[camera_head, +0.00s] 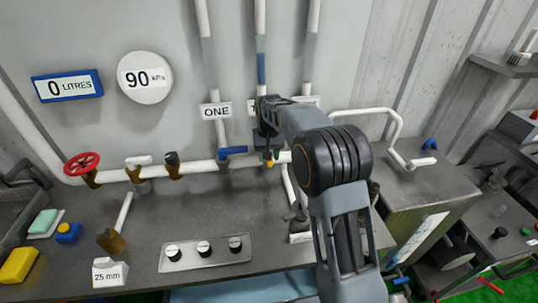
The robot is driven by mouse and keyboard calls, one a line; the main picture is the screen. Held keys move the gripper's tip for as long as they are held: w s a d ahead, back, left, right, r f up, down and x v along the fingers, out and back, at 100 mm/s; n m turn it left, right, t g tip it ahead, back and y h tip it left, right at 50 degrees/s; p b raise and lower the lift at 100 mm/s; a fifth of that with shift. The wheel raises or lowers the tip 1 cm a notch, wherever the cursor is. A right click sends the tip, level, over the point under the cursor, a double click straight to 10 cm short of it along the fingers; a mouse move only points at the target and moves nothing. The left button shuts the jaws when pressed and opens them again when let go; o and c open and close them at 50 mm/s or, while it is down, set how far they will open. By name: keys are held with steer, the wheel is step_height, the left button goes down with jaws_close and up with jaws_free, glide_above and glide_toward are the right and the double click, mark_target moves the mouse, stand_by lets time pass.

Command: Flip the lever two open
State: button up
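My gripper (268,146) hangs at the white horizontal pipe, right of the blue lever (233,151) under the sign ONE (216,111). Blue lever one lies roughly along the pipe. My arm covers most of the signs to its right, so the sign for two cannot be read in full. Lever two is largely hidden behind my gripper. A small brass-yellow piece (269,163) shows just below the gripper, and I cannot tell whether the gripper touches it. The fingers are too small and dark to tell whether they are open or shut.
A red handwheel (82,164) and brass valves sit on the pipe at left. A plate with several knobs (205,253) lies on the grey bench (140,232). A white bent pipe (396,125) rises at right.

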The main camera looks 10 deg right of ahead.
steer(key=shift+o, duration=0.5)
steer(key=shift+r, duration=0.35)
step_height(320, 180, up, 13)
